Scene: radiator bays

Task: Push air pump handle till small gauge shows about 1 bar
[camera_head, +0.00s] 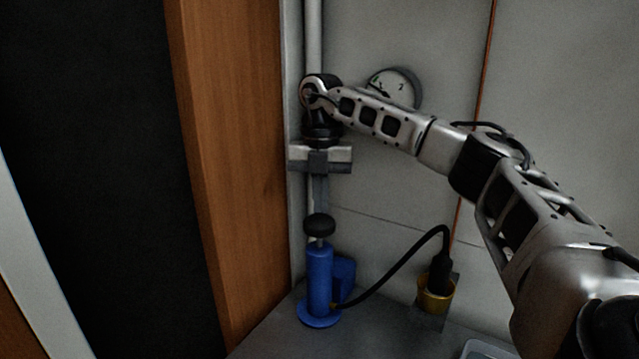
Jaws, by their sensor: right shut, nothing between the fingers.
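The blue air pump (319,280) stands upright on the grey floor in the corner, on a round blue foot. Its round black handle (319,225) sits on a short rod above the barrel. My right gripper (319,208) points straight down over the handle with its fingers shut and empty. The fingertips are at or just above the handle's top; I cannot tell if they touch. A round gauge (404,84) with a white face is on the wall behind my right arm. The figures 1 and 2 show; the arm covers its lower part and I cannot read the needle surely. My left gripper is out of view.
A black hose (405,262) runs from the pump's base to a black fitting in a brass-coloured cup (435,295). A wooden panel (235,150) stands close on the left. A vertical pale pipe (313,35) runs behind my gripper. A clear tray (487,350) shows at the bottom edge.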

